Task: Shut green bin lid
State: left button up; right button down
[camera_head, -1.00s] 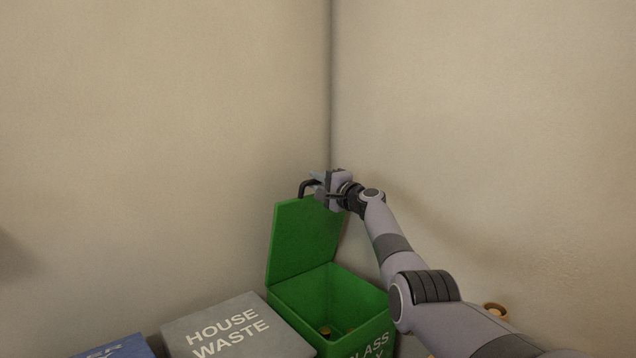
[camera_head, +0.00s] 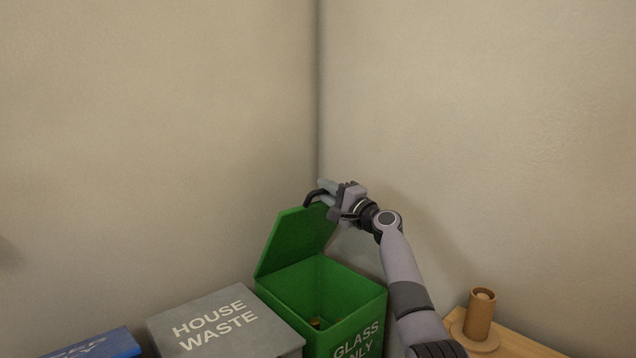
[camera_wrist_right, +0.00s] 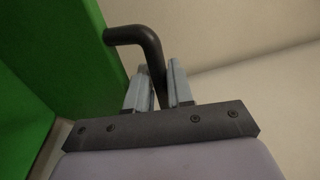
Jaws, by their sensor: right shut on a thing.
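The green bin (camera_head: 360,325), marked GLASS ONLY, stands in the corner with its green lid (camera_head: 292,240) raised and tilted back. A few small things lie inside it. A black bent handle (camera_head: 312,197) sits at the lid's upper edge. My right gripper (camera_head: 327,188) is at that handle; in the right wrist view the gripper (camera_wrist_right: 160,90) has its fingers closed around the handle bar (camera_wrist_right: 140,36), with the green lid (camera_wrist_right: 70,50) at the left. My left gripper is not in view.
A grey HOUSE WASTE bin (camera_head: 222,325) with a shut lid stands left of the green bin. A blue bin (camera_head: 95,346) is further left. A wooden surface (camera_head: 510,347) at right holds a brown cylinder (camera_head: 479,313). Walls meet closely behind the green bin.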

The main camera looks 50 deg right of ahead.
jog(key=shift+s+a+f, duration=0.1)
jog(key=shift+s+f, duration=0.4)
jog(key=shift+s, duration=0.2)
jog(key=shift+s+f, duration=0.5)
jog(key=shift+s, duration=0.2)
jog(key=c, duration=1.2)
grip_release()
jog(key=shift+o, duration=0.2)
jog(key=v, duration=0.7)
jog(key=shift+p, duration=0.4)
